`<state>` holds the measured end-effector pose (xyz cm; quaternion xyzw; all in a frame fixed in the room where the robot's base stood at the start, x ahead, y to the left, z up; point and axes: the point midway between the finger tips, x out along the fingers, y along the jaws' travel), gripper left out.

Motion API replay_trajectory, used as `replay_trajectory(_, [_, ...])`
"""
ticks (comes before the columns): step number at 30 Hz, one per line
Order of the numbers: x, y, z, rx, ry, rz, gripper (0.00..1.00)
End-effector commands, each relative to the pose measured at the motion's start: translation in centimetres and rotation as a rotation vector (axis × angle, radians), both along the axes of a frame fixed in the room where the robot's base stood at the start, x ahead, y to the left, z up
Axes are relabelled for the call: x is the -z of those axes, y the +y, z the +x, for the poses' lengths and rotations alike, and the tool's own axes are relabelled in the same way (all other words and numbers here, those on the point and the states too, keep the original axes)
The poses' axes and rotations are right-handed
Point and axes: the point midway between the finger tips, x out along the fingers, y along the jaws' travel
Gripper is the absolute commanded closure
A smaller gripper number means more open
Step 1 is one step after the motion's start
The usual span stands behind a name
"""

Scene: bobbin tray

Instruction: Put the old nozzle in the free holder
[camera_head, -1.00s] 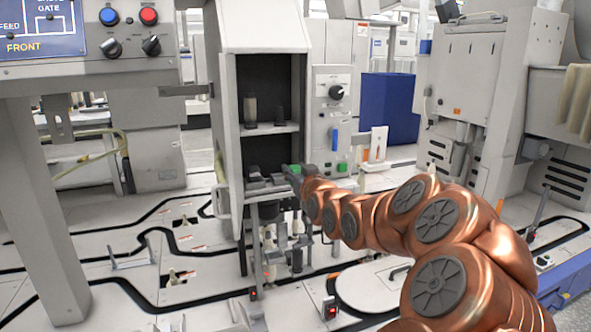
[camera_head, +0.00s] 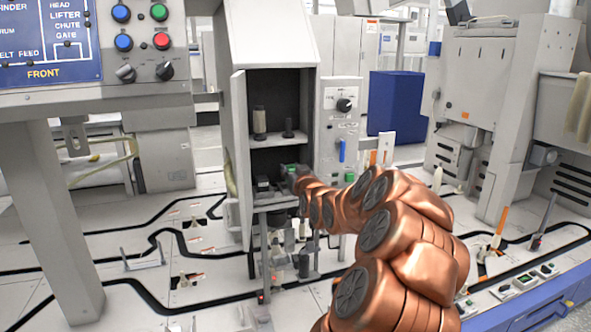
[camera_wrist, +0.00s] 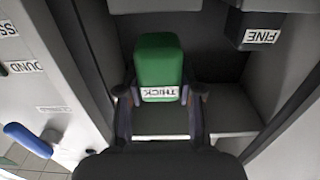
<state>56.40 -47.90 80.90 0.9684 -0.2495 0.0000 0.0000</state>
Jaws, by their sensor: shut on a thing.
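My gripper (camera_wrist: 160,103) is shut on a green block (camera_wrist: 159,62) with a white label reading THICK, seen upside down in the wrist view. One dark finger lies along each side of the block. In the head view the green block (camera_head: 291,170) shows small at the lower opening of the grey cabinet (camera_head: 237,150), with my gripper mostly hidden by my arm. A dark block labelled FINE (camera_wrist: 262,27) is apart from my gripper at the upper right of the wrist view. I cannot tell which part is the nozzle or which holder is free.
A blue handle (camera_wrist: 27,139) juts out at the left of the wrist view. Thin stands and parts crowd below the cabinet.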

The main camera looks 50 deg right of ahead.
Motion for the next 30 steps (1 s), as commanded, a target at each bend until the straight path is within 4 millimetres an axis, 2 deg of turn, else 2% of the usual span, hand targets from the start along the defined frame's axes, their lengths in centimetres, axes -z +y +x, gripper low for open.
replay_trajectory(10, [-0.1,-1.5,2.7,0.0,0.001,0.0,0.98])
replay_trajectory(15, [1.1,-1.5,2.5,0.001,0.001,0.0,0.98])
replay_trajectory(30, [1.2,-1.5,2.5,0.002,0.0,0.0,0.98])
